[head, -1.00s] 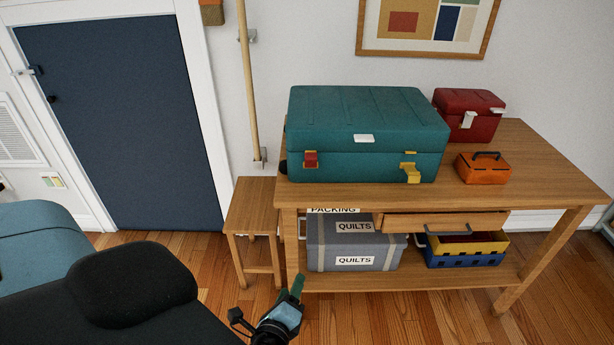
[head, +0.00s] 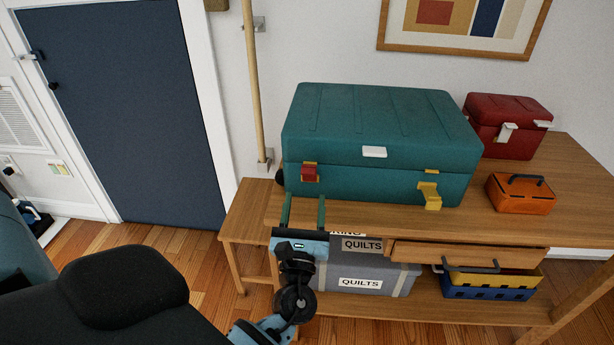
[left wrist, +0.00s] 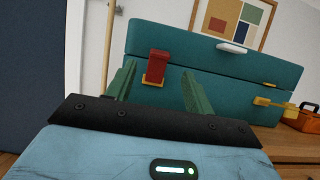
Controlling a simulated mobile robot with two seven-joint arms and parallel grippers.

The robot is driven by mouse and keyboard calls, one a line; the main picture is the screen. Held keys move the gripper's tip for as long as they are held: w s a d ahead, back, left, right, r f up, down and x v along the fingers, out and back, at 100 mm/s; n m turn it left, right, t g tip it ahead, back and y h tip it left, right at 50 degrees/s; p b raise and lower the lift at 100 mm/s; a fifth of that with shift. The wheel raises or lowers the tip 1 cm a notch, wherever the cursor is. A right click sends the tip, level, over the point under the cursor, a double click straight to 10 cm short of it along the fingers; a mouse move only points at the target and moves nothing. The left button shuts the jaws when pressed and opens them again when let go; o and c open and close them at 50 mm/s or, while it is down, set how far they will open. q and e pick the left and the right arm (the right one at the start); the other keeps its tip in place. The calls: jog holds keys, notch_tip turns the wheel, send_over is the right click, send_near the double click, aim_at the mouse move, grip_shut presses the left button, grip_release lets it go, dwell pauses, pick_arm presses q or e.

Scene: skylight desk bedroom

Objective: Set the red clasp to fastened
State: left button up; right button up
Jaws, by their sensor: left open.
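The red clasp (head: 310,173) is on the left part of the teal case's front, near the lid seam, with small yellow parts beside it. The teal case (head: 375,130) stands on the wooden table with its lid down. In the left wrist view the red clasp (left wrist: 157,66) shows between my finger tips, farther off; I cannot tell if it is latched. My left gripper (head: 304,198) is open and empty, in front of and below the clasp, its green fingers pointing up toward the case. It also shows in the left wrist view (left wrist: 157,88). My right gripper is not in view.
A yellow clasp (head: 430,195) sticks out on the case's right front. A red box (head: 508,128) and an orange box (head: 520,193) stand to the right on the table (head: 385,222). A drawer (head: 465,255) juts out below.

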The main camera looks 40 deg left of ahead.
aim_at(308, 170)
pick_arm(q)
jog(key=p+x, duration=0.1)
jog(key=x, duration=0.5)
jog(key=shift+w+a+r, duration=0.1)
jog(key=shift+w+a, duration=0.1)
jog(key=shift+w, duration=0.1)
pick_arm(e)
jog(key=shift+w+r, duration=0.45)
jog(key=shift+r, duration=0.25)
pick_arm(q)
jog(key=shift+c, duration=0.3)
